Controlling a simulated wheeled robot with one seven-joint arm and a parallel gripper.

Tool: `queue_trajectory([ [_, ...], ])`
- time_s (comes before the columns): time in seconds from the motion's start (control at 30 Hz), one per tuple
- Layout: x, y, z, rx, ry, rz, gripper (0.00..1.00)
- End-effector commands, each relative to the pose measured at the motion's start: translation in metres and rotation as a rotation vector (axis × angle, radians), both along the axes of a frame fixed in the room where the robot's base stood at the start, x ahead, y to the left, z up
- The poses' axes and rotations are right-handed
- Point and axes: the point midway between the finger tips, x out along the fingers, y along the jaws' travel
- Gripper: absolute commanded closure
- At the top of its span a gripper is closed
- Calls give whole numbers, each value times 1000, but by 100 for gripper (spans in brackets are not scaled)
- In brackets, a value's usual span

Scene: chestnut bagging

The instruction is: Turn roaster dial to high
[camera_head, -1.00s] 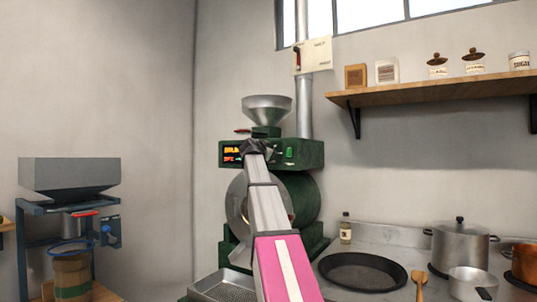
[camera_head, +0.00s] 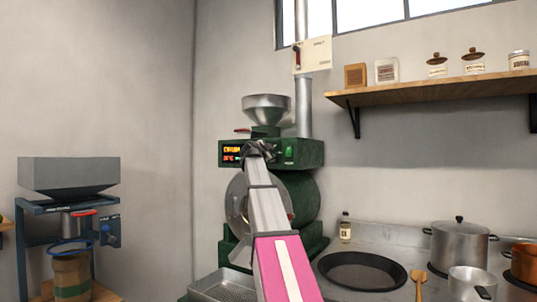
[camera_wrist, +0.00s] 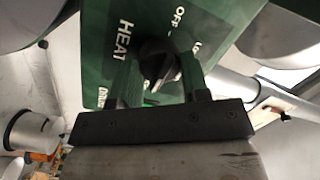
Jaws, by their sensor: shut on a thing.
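The green roaster (camera_head: 300,200) stands in the middle of the head view, with a lit display (camera_head: 232,152) on its front panel. My gripper (camera_head: 260,148) is up against this panel. In the wrist view, the black dial (camera_wrist: 158,62) sits between the two fingers of my gripper (camera_wrist: 160,72), which is shut on it. The panel (camera_wrist: 104,62) around the dial reads "HEAT" and "OFF", with another label partly cut off at right. My fingers hide part of the panel, and the dial's exact pointer setting is hard to tell.
A metal hopper (camera_head: 266,108) tops the roaster, with a perforated tray (camera_head: 222,286) below. A black pan (camera_head: 360,271), a bottle (camera_head: 345,229) and pots (camera_head: 460,245) stand on the counter at right. A grey hopper stand (camera_head: 68,175) is at left.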

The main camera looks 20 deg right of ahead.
Motion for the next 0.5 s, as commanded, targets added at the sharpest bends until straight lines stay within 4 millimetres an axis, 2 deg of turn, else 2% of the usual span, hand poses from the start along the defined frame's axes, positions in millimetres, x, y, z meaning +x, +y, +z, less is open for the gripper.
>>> queue_trajectory([
  [0.33, -1, 0, -2, 5, -1, -1, 82],
  [0.37, -1, 0, -2, 5, -1, -1, 51],
  [0.4, -1, 0, -2, 3, -1, -1, 38],
  [0.43, -1, 0, -2, 3, -1, -1, 32],
  [0.5, -1, 0, -1, 3, -1, -1, 32],
])
